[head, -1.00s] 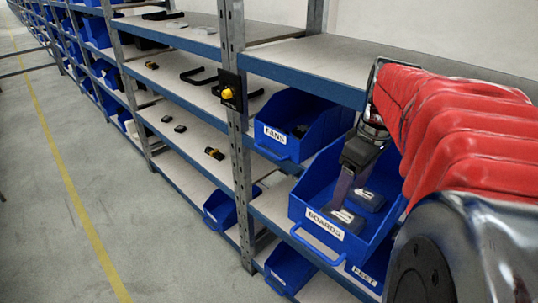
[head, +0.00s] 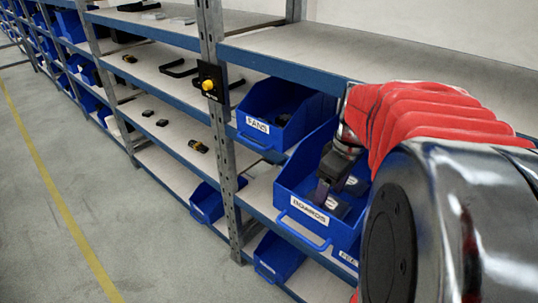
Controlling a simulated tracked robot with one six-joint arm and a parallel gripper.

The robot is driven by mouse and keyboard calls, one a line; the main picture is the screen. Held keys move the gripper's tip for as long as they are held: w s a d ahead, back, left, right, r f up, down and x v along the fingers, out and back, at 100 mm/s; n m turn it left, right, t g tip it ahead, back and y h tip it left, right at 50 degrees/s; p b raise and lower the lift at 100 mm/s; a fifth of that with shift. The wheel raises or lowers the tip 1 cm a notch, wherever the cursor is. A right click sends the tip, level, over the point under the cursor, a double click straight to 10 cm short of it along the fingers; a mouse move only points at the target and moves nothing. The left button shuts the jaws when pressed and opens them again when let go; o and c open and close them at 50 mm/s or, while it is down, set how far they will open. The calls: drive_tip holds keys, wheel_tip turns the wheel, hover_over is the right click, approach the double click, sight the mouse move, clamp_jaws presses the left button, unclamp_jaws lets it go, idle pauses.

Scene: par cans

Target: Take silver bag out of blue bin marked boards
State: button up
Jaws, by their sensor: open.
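The blue bin marked BOARDS (head: 310,232) stands on a shelf at the right, its open top facing up and its label on the front. Small dark grey packets with pale patches lie in it; one packet (head: 338,208) shows beside the fingers and may be the silver bag. My gripper (head: 321,194) is inside the bin, pointing down near the front wall. It is open, close to the packets; I cannot tell whether it touches one. My gripper and arm hide much of the bin's inside and right side.
A shelf edge (head: 290,62) runs above the bins. Another blue bin (head: 280,257) sits lower. The floor (head: 120,180) at left is clear.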

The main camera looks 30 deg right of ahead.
sight(328, 201)
drive_tip(key=shift+f, duration=0.35)
drive_tip(key=shift+c, duration=0.3)
drive_tip(key=c, duration=1.1)
drive_tip(key=shift+w+r, duration=0.1)
drive_tip(key=shift+r, duration=0.05)
wheel_tip(328, 201, up, 10)
